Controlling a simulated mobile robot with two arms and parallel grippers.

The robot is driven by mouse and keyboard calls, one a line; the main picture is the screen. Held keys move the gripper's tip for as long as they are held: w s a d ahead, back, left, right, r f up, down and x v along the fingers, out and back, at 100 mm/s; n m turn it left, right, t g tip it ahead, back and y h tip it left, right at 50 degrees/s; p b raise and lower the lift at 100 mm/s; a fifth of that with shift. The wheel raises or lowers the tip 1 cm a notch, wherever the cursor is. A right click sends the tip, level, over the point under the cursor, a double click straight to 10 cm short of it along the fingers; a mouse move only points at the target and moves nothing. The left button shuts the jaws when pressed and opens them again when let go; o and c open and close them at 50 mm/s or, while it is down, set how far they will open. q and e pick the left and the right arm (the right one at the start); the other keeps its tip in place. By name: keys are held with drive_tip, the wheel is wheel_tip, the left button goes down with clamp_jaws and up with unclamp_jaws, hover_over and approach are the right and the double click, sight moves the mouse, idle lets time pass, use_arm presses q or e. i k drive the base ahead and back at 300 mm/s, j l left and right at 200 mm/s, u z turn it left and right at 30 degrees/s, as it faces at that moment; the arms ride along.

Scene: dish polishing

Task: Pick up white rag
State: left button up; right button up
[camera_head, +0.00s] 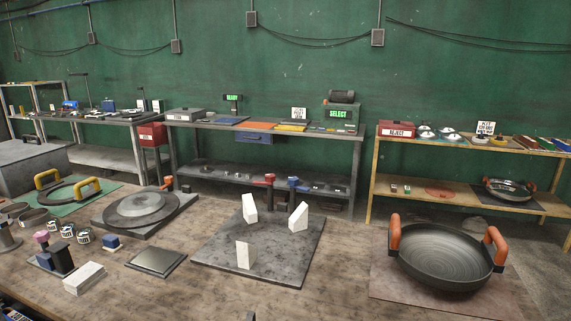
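A white folded, block-like piece (84,278), which looks like the white rag, lies on the near left of the brown workbench (190,290). It sits just in front of a small holder with blue and pink-topped pieces (52,255). Nothing touches it from above. Neither of my grippers shows clearly. A dark shape with some blue (12,311) is cut off at the bottom left corner, and I cannot tell what it is.
A dark square plate (156,261) lies right of the white piece, with small striped cans (67,229) behind. A grey plate with three white wedges (215,258) is in the middle. A black pan with orange handles (440,256) stands at right. A round disc (141,206) lies farther back.

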sight(84, 277)
drive_tip(key=u, duration=1.3)
